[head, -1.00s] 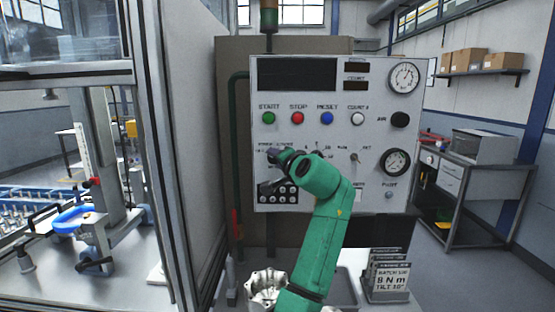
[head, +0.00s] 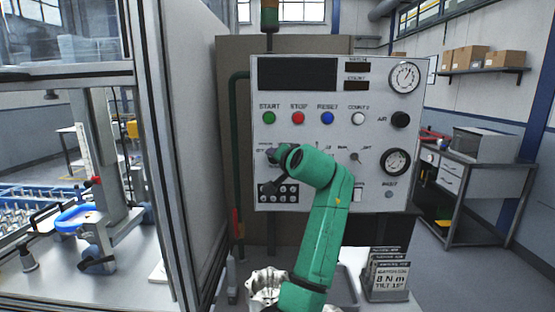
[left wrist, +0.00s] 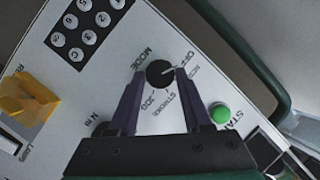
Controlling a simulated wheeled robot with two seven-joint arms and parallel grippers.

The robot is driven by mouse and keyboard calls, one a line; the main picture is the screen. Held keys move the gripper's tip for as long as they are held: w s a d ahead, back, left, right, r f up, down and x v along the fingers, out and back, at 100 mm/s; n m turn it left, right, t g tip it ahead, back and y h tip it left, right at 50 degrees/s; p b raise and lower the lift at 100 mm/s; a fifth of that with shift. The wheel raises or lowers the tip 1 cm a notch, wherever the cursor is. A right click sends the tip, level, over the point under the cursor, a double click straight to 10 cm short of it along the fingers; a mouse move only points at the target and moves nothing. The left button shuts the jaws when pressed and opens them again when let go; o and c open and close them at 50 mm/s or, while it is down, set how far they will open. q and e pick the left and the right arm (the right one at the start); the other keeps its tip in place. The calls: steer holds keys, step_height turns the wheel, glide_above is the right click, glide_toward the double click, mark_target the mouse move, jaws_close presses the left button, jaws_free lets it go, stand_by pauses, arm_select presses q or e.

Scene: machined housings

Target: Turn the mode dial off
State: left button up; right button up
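The mode dial (left wrist: 159,73) is a round black knob on the white control panel, with a light pointer mark toward the right in the left wrist view. Labels around it read MODE, OFF, STROKE and JOG. My left gripper (left wrist: 160,78) is open, with its two dark fingers on either side of the dial. I cannot tell whether they touch it. In the head view my left gripper (head: 274,156) is at the panel's lower left, and my green arm and wrist hide the dial. My right gripper is not in view.
The panel (head: 330,100) carries green, red, blue and white buttons above, gauges at right, and a black block of keys (head: 278,193) below the gripper. A yellow part (left wrist: 27,98) juts out in the wrist view. A metal housing (head: 265,285) and sign stand (head: 386,275) sit below.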

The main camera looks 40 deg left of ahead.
arm_select(q)
steer(key=o, duration=0.3)
steer(key=b+v, duration=0.4)
steer(key=v, duration=1)
steer(key=shift+s+d+b, duration=0.15)
steer(key=shift+d+b, duration=0.05)
steer(key=shift+b, duration=0.2)
steer(key=shift+r, duration=0.1)
